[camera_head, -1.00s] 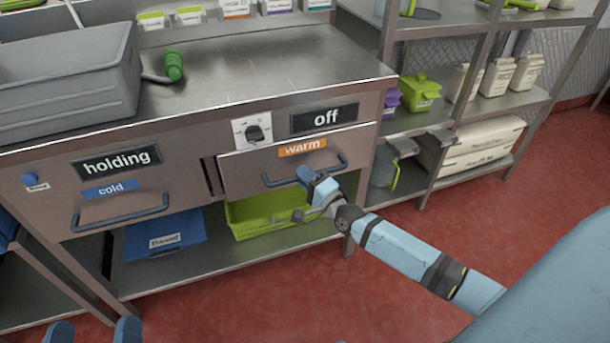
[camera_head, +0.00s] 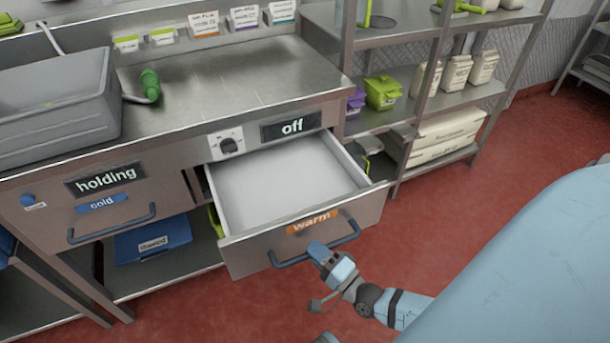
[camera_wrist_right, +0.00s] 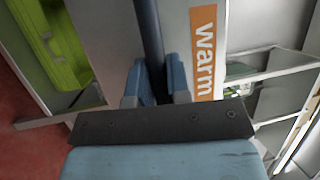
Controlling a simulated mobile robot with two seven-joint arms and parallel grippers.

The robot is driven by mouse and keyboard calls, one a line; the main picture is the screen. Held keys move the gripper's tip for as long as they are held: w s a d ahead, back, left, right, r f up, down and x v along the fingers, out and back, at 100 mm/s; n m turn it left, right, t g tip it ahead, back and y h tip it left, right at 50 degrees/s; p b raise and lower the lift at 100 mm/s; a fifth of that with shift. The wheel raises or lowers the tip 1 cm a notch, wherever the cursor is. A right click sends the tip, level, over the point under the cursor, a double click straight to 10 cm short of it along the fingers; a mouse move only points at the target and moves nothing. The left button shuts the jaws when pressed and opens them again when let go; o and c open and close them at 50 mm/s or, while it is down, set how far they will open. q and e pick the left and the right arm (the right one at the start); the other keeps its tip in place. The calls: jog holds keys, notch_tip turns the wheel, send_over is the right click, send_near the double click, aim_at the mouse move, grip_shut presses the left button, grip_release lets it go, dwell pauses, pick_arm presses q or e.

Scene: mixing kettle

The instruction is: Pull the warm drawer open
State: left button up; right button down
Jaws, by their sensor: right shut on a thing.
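The warm drawer (camera_head: 268,243) is pulled out from the steel counter in the head view, with its pale, empty inside showing. It has an orange "warm" label (camera_head: 312,222) and a dark blue bar handle (camera_head: 290,262). My right gripper (camera_head: 318,251) is shut on the handle near its middle. In the right wrist view the gripper's blue fingers (camera_wrist_right: 158,82) sit on both sides of the handle bar (camera_wrist_right: 150,35), beside the "warm" label (camera_wrist_right: 204,55). My left gripper is not in view.
The cold drawer (camera_head: 130,208) to the left is closed. A grey bin (camera_head: 60,105) and a green-handled tool (camera_head: 150,84) are on the counter. A blue box (camera_head: 150,240) is on the lower shelf. Shelving stands to the right. Red floor (camera_head: 400,230) is open in front.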

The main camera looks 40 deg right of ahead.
jog(key=shift+s+a, duration=0.25)
jog(key=shift+s, duration=0.8)
jog(key=c, duration=1.1)
grip_release()
